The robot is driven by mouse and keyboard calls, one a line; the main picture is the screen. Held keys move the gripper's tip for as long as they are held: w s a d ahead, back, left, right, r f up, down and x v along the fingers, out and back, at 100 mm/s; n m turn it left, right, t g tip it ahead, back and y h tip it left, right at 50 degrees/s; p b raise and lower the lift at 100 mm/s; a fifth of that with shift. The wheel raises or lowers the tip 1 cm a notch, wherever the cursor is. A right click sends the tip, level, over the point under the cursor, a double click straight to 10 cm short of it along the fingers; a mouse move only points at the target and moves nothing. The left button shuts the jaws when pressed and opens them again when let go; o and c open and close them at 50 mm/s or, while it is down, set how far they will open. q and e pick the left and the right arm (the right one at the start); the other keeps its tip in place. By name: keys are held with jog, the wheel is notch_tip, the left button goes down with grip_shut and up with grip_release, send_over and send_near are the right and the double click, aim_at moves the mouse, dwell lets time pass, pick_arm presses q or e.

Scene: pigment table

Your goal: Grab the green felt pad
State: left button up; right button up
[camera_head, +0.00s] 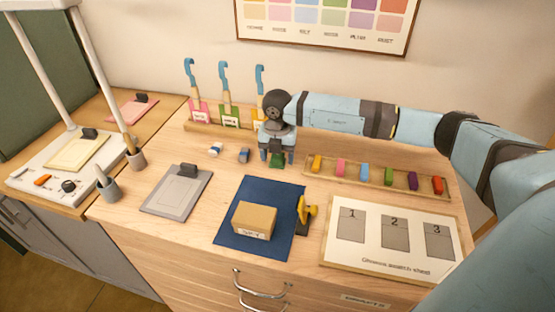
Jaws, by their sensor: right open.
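The green felt pad (276,162) is a small dark green block on the wooden table, left of the tray of coloured sticks. My right arm reaches in from the right. My right gripper (277,154) points down directly over the pad, with its open fingers at either side of it. The gripper hides the pad's upper part, and I cannot tell whether the fingers touch it. My left gripper is not in view.
A wooden tray (345,180) of coloured sticks lies to the right. Two small blue-and-white pieces (244,155) lie to the left. A rack (236,131) with blue-handled tools stands behind. In front are a blue mat (261,190), a cardboard box (254,220) and a numbered sheet (393,257).

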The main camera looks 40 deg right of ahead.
jog(key=shift+f, duration=0.2)
jog(key=c, duration=0.8)
jog(key=shift+r, duration=0.2)
